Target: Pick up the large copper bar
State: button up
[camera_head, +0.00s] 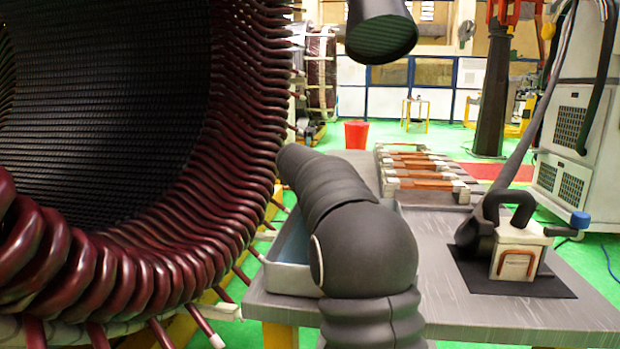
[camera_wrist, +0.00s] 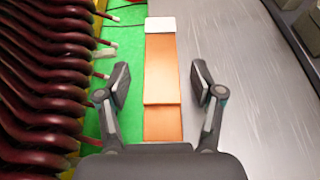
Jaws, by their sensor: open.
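In the wrist view a flat copper-coloured bar (camera_wrist: 162,68) with a white end runs lengthwise between my fingers, along the edge between the grey table and the green floor. A step across it shows near its lower end; I cannot tell if this is one bar or two overlapping pieces. My gripper (camera_wrist: 160,84) is open, with one finger on each side of the bar and a gap on both sides. The height of the fingers over the bar is unclear. In the head view my arm hides the gripper and this bar cannot be made out.
The stator (camera_head: 235,150) with dark red coils stands close on the left. On the grey table (camera_head: 480,315) are a rack of several copper bars (camera_head: 425,184), a blue-lined tray (camera_head: 290,277) partly behind my arm, and a white box tool (camera_head: 516,250) on a black mat.

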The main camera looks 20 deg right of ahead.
jog(key=shift+w+d, duration=0.1)
grip_shut()
jog(key=shift+r, duration=0.1)
dwell(0.3)
